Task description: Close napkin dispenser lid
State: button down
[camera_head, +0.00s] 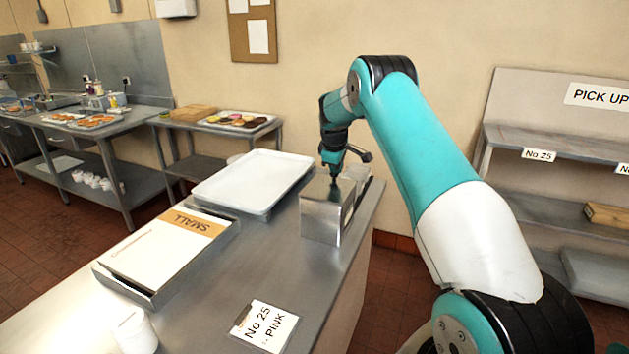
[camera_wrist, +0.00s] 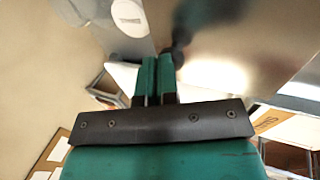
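The napkin dispenser (camera_head: 321,221) is a shiny metal box standing near the right edge of the counter. Its lid (camera_head: 318,193) looks flat across the top; I cannot tell whether it is fully seated. My gripper (camera_head: 335,177) points down at the lid, touching it or just above it. In the wrist view my gripper (camera_wrist: 166,57) has its two fingers together with nothing visible between them. A reflective metal surface (camera_wrist: 235,45), likely the dispenser, fills the upper right there, with a dark reflection by the fingertips.
A white tray (camera_head: 246,183) lies left of the dispenser. A box marked SMALL (camera_head: 165,250), a white cup (camera_head: 134,334) and a No 25 PINK card (camera_head: 264,326) are nearer. The wrist view shows a round white thing (camera_wrist: 129,17) beside the metal. The counter's middle is clear.

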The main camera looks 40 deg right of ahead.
notch_tip(320, 180, up, 5)
jog(key=p, duration=0.3)
jog(key=shift+s+d, duration=0.1)
jog(key=shift+s, duration=0.05)
jog(key=shift+r+b, duration=0.35)
jog(key=shift+b, duration=0.75)
notch_tip(320, 180, up, 8)
jog(key=b, duration=0.2)
jog(key=shift+s, duration=0.2)
jog(key=shift+r, duration=0.1)
